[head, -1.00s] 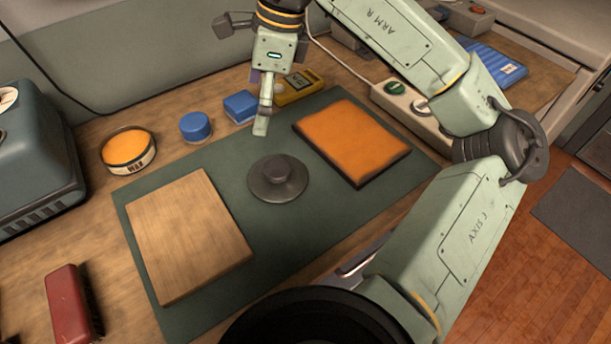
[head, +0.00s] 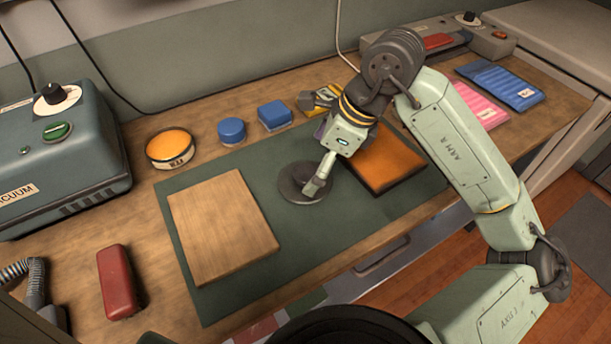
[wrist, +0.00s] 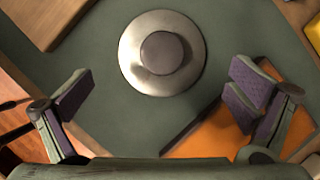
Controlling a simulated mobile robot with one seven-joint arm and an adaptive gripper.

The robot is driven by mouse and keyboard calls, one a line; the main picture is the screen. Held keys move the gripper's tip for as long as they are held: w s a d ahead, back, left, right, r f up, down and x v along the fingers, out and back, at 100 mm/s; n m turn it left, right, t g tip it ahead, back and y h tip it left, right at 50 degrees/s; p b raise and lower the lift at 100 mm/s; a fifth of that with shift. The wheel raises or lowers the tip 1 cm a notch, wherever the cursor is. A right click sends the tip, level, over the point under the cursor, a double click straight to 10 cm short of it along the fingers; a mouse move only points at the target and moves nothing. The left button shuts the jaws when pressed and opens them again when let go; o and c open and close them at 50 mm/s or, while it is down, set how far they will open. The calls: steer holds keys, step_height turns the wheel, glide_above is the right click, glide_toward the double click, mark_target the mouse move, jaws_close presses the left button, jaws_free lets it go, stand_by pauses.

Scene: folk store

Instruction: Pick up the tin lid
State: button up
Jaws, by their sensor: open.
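The tin lid is a round dark grey disc with a raised knob (head: 292,186). It lies flat on the green mat, between a wooden board and an orange pad. It also shows whole at the top middle of the wrist view (wrist: 133,58). My gripper (head: 319,184) is over the lid's right side in the head view and hides part of the lid and its knob. In the wrist view my gripper (wrist: 165,94) is open, its purple-padded fingers wide apart with nothing between them.
The wooden board (head: 222,225) and orange pad (head: 385,165) flank the lid on the green mat (head: 300,235). Behind stand an orange-topped tin (head: 170,149), a blue round tin (head: 231,131) and a blue block (head: 274,115).

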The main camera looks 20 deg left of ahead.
mark_target(305, 172)
steer(key=shift+a+f+p, duration=0.3)
steer(key=shift+a+p, duration=0.05)
steer(key=p+x, duration=0.1)
steer(key=x, duration=0.3)
steer(key=shift+a, duration=0.15)
